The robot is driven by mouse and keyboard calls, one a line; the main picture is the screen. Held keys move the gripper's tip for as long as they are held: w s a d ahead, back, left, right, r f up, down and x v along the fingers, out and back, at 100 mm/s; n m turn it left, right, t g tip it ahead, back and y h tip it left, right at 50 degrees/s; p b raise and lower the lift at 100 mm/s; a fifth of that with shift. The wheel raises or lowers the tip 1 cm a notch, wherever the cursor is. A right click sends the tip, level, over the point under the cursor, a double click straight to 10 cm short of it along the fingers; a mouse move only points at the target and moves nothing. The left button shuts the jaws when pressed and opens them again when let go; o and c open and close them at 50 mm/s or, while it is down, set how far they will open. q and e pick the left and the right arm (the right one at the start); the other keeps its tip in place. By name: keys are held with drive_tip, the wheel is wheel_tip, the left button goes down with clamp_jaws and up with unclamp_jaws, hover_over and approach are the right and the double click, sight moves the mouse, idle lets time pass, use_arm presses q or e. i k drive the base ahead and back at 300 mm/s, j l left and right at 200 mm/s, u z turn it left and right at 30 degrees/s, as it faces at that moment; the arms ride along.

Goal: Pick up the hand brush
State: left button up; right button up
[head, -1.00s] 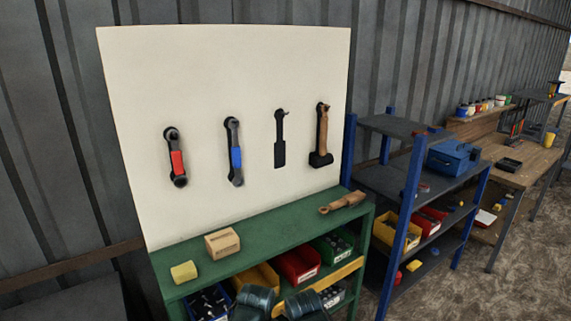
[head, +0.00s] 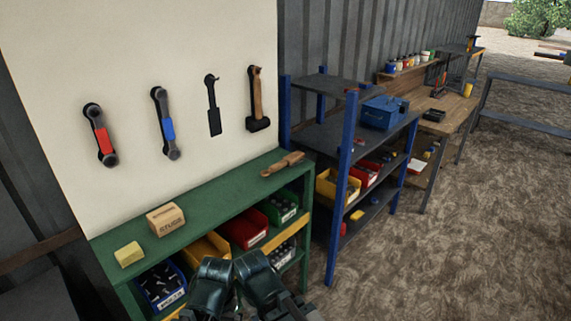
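The hand brush (head: 282,164), a light brown wooden piece with a narrow handle, lies on the right part of the green shelf unit's top (head: 225,195). Its bristles cannot be made out. Two dark green, rounded parts of my arms show at the bottom centre, in front of the shelf unit. Neither gripper's fingertips can be seen. Nothing of mine touches the brush.
A yellow block (head: 128,255) and a wooden block (head: 165,219) sit on the green top's left part. Tools hang on the white board (head: 200,45) behind. Bins fill the shelf below. A blue rack (head: 338,205) stands right; open ground (head: 450,250) lies beyond.

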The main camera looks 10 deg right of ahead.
sight(294, 158)
drive_tip(key=i+l+z, duration=0.45)
drive_tip(key=i+z, duration=0.3)
drive_tip(key=i, duration=0.15)
drive_tip(key=i+z, duration=0.35)
drive_tip(key=i, duration=0.15)
